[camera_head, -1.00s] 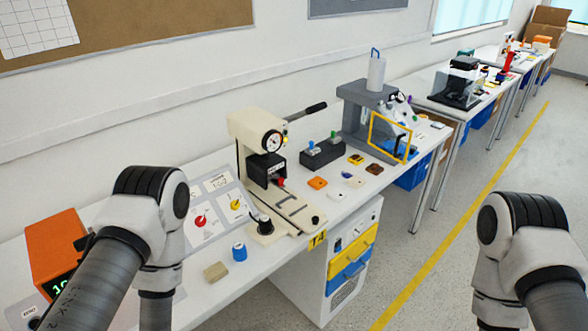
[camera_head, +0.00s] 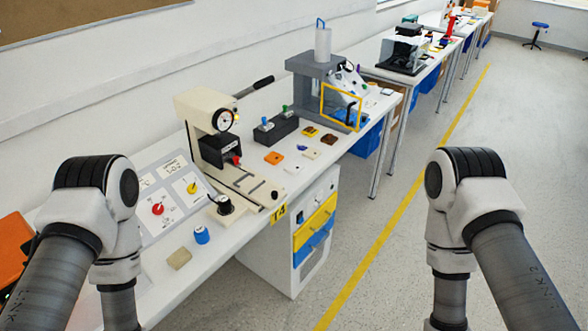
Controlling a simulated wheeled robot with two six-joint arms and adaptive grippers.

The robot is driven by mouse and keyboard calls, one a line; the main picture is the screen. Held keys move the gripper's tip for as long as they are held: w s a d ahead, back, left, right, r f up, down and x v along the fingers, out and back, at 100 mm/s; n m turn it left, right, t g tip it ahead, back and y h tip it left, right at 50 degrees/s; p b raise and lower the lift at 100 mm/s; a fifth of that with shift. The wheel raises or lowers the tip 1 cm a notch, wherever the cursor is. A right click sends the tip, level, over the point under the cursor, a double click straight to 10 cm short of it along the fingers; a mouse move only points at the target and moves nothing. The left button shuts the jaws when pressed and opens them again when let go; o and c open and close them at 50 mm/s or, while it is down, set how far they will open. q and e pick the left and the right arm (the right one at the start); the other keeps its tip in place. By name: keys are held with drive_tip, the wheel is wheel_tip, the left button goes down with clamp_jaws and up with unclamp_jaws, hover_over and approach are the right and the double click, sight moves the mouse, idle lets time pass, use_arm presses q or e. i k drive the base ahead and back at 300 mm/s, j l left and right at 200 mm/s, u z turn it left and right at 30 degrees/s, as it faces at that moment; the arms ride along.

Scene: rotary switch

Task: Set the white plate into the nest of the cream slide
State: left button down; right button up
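A small white plate (camera_head: 293,168) appears to lie flat on the bench, right of the cream press, among other small plates. A paler cream plate (camera_head: 312,154) lies just behind it. The cream slide (camera_head: 262,198) extends forward from the base of the cream press (camera_head: 205,105). Dark marks on the slide outline what looks like the nest (camera_head: 247,183), with no plate visible in it. My two arms show at the left and right sides, both bent downward. Their grippers are below the picture, so their state is hidden.
An orange plate (camera_head: 274,157), a yellow-brown plate (camera_head: 310,132) and a brown plate (camera_head: 328,139) lie nearby. A dark switch box (camera_head: 275,128) stands behind them. A black knob (camera_head: 225,204), blue knob (camera_head: 201,235) and beige block (camera_head: 179,258) stand left of the slide. Floor right of the bench is clear.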

sight(259, 190)
drive_tip(key=i+z, duration=0.25)
drive_tip(key=z, duration=0.15)
drive_tip(key=i+j+z, duration=0.15)
drive_tip(key=z, duration=0.25)
drive_tip(key=i+j+z, duration=0.25)
drive_tip(key=z, duration=0.15)
drive_tip(key=i+j, duration=0.3)
drive_tip(key=i, duration=0.15)
